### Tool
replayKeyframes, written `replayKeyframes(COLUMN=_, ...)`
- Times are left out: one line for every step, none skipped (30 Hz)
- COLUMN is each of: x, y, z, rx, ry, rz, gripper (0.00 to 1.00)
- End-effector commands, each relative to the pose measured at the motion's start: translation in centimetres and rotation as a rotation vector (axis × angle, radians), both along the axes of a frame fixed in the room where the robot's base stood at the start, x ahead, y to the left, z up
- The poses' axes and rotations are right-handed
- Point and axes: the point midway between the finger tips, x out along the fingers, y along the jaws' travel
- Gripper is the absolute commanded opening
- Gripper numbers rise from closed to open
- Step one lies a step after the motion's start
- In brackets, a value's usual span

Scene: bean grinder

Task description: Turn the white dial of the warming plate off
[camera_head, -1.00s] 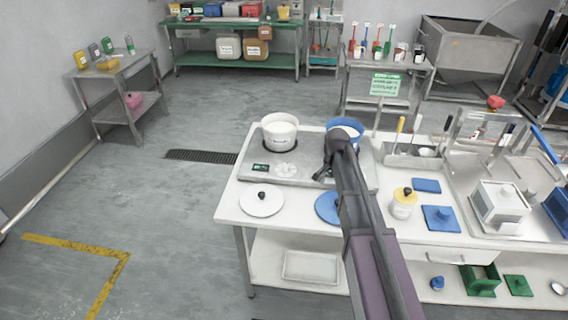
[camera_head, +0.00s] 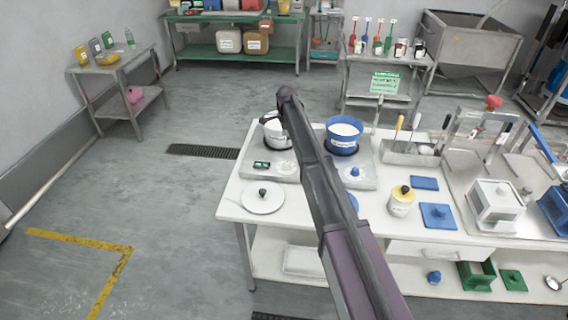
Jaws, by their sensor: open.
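The warming plate (camera_head: 250,178) is a grey slab at the back left of the white table. Its white dial (camera_head: 285,168) is a pale disc on the front face, just right of a small dark display (camera_head: 262,164). A white pot (camera_head: 277,140) stands behind the dial. A blue dial (camera_head: 355,172) sits farther right, in front of a blue pot (camera_head: 343,140). My gripper (camera_head: 270,117) shows only as a small dark part over the white pot's rim. It is open, and its fingers are mostly hidden by my arm. It is apart from the white dial.
A white lid (camera_head: 263,198) with a dark knob lies left of my arm. A blue lid is mostly hidden behind the arm. A yellow-topped jar (camera_head: 401,203) and a blue square lid (camera_head: 439,216) stand to the right. The floor left of the table is clear.

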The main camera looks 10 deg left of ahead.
Motion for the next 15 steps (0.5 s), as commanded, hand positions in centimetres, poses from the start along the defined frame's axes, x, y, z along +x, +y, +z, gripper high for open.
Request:
replayKeyframes(x=0.0, y=0.0, z=0.0, rx=0.0, ry=0.0, rz=0.0, gripper=0.8)
replayKeyframes(x=0.0, y=0.0, z=0.0, rx=0.0, ry=0.0, rz=0.0, gripper=0.8)
replayKeyframes(x=0.0, y=-0.1, z=0.0, rx=0.0, ry=0.0, rz=0.0, gripper=0.8)
replayKeyframes(x=0.0, y=-0.1, z=0.0, rx=0.0, ry=0.0, rz=0.0, gripper=0.8)
replayKeyframes(x=0.0, y=-0.1, z=0.0, rx=0.0, ry=0.0, rz=0.0, gripper=0.8)
replayKeyframes(x=0.0, y=-0.1, z=-0.1, rx=0.0, ry=0.0, rz=0.0, gripper=0.8)
replayKeyframes(x=0.0, y=-0.1, z=-0.1, rx=0.0, ry=0.0, rz=0.0, gripper=0.8)
replayKeyframes(x=0.0, y=-0.1, z=-0.2, rx=0.0, ry=0.0, rz=0.0, gripper=0.8)
replayKeyframes(x=0.0, y=-0.1, z=-0.3, rx=0.0, ry=0.0, rz=0.0, gripper=0.8)
replayKeyframes(x=0.0, y=-0.1, z=-0.4, rx=0.0, ry=0.0, rz=0.0, gripper=0.8)
replayKeyframes(x=0.0, y=-0.1, z=-0.5, rx=0.0, ry=0.0, rz=0.0, gripper=0.8)
replayKeyframes(x=0.0, y=-0.1, z=-0.7, rx=0.0, ry=0.0, rz=0.0, gripper=0.8)
replayKeyframes(x=0.0, y=-0.1, z=-0.8, rx=0.0, ry=0.0, rz=0.0, gripper=0.8)
replayKeyframes(x=0.0, y=-0.1, z=-0.9, rx=0.0, ry=0.0, rz=0.0, gripper=0.8)
replayKeyframes(x=0.0, y=-0.2, z=-1.2, rx=0.0, ry=0.0, rz=0.0, gripper=0.8)
